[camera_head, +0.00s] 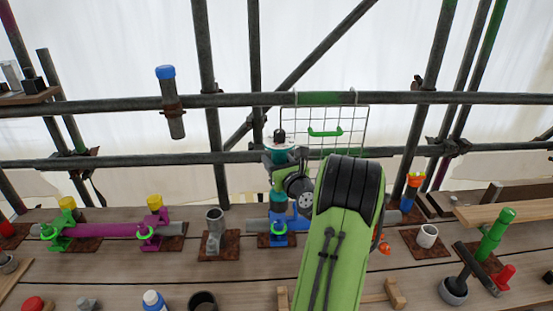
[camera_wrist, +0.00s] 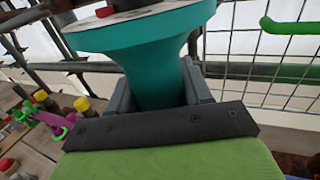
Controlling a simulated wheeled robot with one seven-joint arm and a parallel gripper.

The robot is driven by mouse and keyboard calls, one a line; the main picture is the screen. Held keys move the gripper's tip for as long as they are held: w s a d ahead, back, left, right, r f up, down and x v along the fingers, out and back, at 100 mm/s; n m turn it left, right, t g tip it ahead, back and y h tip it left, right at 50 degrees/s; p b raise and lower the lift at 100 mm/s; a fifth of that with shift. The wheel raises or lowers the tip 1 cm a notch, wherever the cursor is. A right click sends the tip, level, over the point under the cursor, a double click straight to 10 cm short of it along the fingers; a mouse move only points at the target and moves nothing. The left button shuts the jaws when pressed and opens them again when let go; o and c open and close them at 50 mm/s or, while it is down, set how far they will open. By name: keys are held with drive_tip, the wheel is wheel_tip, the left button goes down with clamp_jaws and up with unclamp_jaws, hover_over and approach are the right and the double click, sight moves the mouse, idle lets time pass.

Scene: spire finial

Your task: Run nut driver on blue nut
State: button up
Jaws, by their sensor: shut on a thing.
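The teal nut driver (camera_wrist: 148,65) fills the middle of the wrist view, with a wide flared top. My gripper (camera_wrist: 158,95) is shut on its narrower body. In the head view my gripper (camera_head: 284,160) holds the driver (camera_head: 278,176) upright above the blue clamp (camera_head: 294,223) on the bench. A blue part (camera_head: 278,200) shows directly below the driver, in line with it. I cannot tell whether this is the blue nut, or whether the driver touches it. A green ring (camera_head: 278,228) sits at the front of the blue clamp. My arm hides the clamp's right side.
A purple pipe (camera_head: 105,230) with green and purple clamps and yellow caps lies at left. A grey upright tube (camera_head: 215,228) stands beside the blue clamp. A wire grid (camera_head: 345,125) with a green handle hangs behind. Scaffold rails cross the back. Loose parts line the bench front.

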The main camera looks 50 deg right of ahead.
drive_tip(key=shift+f+b, duration=3.25)
drive_tip(key=shift+f, duration=1.25)
drive_tip(key=shift+s+a+f, duration=0.1)
drive_tip(key=shift+s+f, duration=0.05)
drive_tip(key=shift+f, duration=0.25)
drive_tip(key=shift+w+r+p, duration=0.2)
drive_tip(key=shift+r+p, duration=0.9)
drive_tip(key=shift+r, duration=0.1)
wheel_tip(320, 180, up, 6)
drive_tip(key=p, duration=0.5)
drive_tip(key=shift+p, duration=0.3)
drive_tip(key=shift+f, duration=0.15)
